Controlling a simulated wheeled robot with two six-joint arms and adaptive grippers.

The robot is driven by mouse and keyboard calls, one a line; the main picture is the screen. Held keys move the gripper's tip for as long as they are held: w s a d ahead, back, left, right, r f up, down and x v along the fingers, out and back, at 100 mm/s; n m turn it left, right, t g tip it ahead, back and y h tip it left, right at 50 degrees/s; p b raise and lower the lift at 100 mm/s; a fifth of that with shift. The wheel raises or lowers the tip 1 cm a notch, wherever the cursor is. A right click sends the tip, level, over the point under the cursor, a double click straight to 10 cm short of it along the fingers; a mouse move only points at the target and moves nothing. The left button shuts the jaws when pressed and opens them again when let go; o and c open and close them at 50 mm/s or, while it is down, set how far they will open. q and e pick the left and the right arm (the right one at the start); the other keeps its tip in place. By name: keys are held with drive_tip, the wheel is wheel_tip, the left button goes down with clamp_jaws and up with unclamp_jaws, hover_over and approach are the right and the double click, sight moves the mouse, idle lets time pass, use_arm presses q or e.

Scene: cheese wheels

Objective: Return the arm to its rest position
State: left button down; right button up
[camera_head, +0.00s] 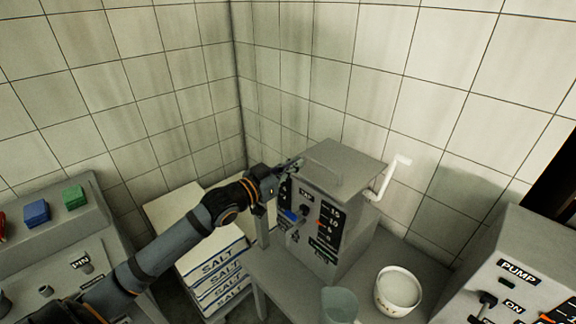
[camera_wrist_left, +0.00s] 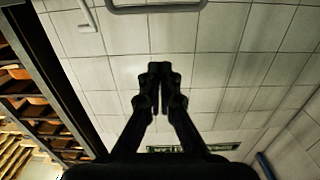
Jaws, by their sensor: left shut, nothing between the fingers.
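My left arm comes in from the left in the head view. Its gripper (camera_head: 291,165) is near the upper left edge of a grey box-shaped machine (camera_head: 345,163), and I cannot tell whether it touches it. In the left wrist view the fingers of the left gripper (camera_wrist_left: 160,105) are together, dark, with nothing between them. The machine has a dark scale, a blue-handled lever (camera_head: 289,215) and a white crank (camera_head: 388,177) on its right side. My right gripper is in neither view.
A white bowl (camera_head: 398,291) and a greenish cup (camera_head: 340,305) stand in front of the machine. Salt sacks (camera_head: 217,272) are stacked below my arm. A panel with coloured buttons (camera_head: 37,212) is at left, a pump panel (camera_head: 517,268) at right. Tiled walls close the back.

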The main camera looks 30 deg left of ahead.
use_arm(q)
drive_tip(key=shift+p+v, duration=1.1)
drive_tip(key=shift+v, duration=0.05)
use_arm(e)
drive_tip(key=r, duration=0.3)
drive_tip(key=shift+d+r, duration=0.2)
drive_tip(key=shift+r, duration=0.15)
use_arm(q)
drive_tip(key=shift+d+r, duration=0.1)
drive_tip(key=shift+r, duration=0.05)
